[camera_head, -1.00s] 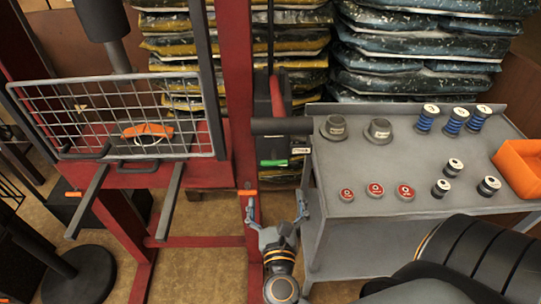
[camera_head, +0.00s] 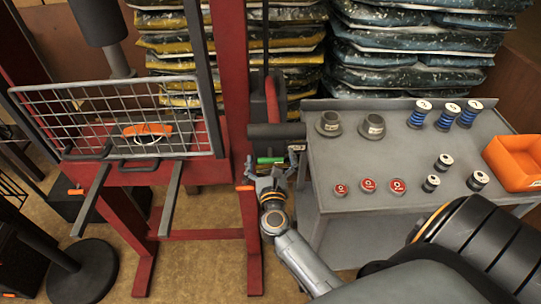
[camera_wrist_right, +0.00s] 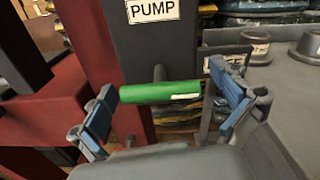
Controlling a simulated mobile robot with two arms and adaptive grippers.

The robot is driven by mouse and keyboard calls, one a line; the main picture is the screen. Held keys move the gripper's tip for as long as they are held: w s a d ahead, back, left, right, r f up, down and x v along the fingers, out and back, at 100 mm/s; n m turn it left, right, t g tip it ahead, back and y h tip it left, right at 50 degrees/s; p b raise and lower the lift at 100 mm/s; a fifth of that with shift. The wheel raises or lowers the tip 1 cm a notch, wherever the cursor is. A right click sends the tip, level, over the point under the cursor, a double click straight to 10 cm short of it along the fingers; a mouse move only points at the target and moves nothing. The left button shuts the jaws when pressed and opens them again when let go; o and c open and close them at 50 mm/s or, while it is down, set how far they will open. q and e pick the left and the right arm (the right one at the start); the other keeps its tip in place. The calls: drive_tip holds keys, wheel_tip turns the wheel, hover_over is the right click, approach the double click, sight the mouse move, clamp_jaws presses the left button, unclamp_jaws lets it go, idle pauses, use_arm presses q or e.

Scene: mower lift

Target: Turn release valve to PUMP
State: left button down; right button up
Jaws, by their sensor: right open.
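The release valve's green handle (camera_head: 270,160) is on the red press frame, low beside the right post. My right gripper (camera_head: 272,175) is open at the handle, reaching up from below. In the right wrist view the green handle (camera_wrist_right: 160,91) lies crosswise between the blue fingertips of the gripper (camera_wrist_right: 165,105), with a finger near each end. I cannot tell whether either finger touches it. A PUMP label (camera_wrist_right: 153,10) is above the handle. A second label (camera_wrist_right: 240,66) to the right is too small to read. My left gripper is not in view.
A grey cart (camera_head: 410,185) with rings, blue springs and an orange bin (camera_head: 513,162) stands close on the right. The red press frame (camera_head: 229,100) with its wire guard (camera_head: 110,112) is on the left. Stacked bags (camera_head: 415,50) are behind.

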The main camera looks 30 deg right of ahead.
drive_tip(key=c, duration=1.1)
drive_tip(key=shift+r+n, duration=0.1)
drive_tip(key=shift+n, duration=0.2)
drive_tip(key=n+p, duration=0.2)
drive_tip(key=shift+r+n, duration=0.1)
drive_tip(key=shift+n, duration=0.3)
drive_tip(key=n+p, duration=0.3)
drive_tip(key=n, duration=0.2)
drive_tip(key=shift+n, duration=0.3)
drive_tip(key=n+p, duration=0.2)
drive_tip(key=n, duration=0.2)
drive_tip(key=n+p, duration=0.1)
drive_tip(key=n, duration=0.3)
drive_tip(key=shift+n+p, duration=0.3)
drive_tip(key=shift+p, duration=0.1)
drive_tip(key=shift+s+n, duration=0.1)
drive_tip(key=shift+n, duration=0.2)
